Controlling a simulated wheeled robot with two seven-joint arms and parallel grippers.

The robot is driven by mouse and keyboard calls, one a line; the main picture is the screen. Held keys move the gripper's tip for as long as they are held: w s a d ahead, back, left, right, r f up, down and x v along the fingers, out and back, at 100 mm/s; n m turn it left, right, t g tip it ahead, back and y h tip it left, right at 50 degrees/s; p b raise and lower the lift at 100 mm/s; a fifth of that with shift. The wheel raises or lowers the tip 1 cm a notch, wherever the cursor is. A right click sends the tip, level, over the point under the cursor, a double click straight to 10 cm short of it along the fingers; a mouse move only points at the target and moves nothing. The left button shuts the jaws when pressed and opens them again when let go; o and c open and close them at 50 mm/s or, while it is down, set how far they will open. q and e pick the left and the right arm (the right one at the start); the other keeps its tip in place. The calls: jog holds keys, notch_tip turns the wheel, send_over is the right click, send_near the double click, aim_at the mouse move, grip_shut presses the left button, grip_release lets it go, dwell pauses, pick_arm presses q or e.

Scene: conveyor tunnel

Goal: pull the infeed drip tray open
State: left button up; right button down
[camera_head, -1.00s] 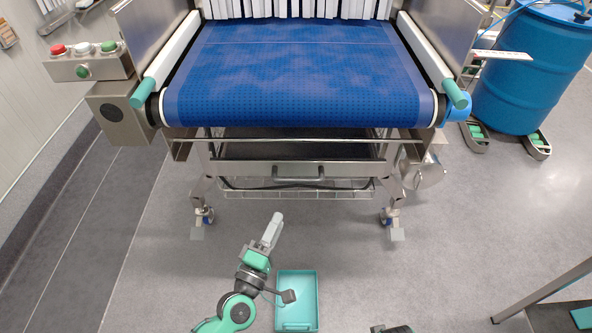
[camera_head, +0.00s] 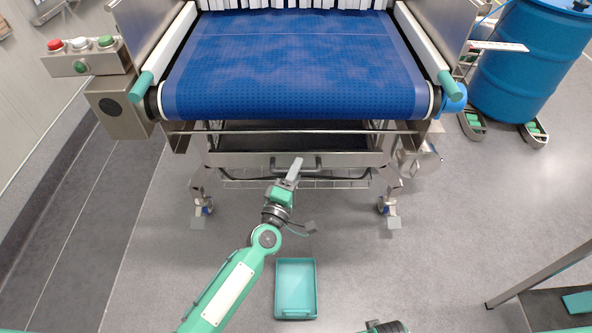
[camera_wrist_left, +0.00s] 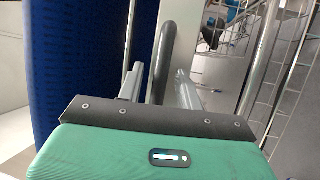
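The infeed drip tray (camera_head: 240,160) is a steel drawer front under the near end of the blue belt, with a dark recess above it. Its bar handle (camera_head: 316,166) is partly covered by my left gripper (camera_head: 296,167) in the head view. In the left wrist view the handle (camera_wrist_left: 161,62) passes between the two fingers of my left gripper (camera_wrist_left: 158,88), which stand apart with gaps visible on both sides. The tray front appears flush with its frame. The fingers of my right gripper do not show.
The blue conveyor belt (camera_head: 295,80) overhangs the tray. A wire rack (camera_head: 345,181) hangs below it. A teal bin (camera_head: 296,290) lies on the floor in front. A blue drum (camera_head: 525,65) stands at right, and a button box (camera_head: 85,57) at left.

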pick_arm(q)
jog(key=shift+w, duration=0.1)
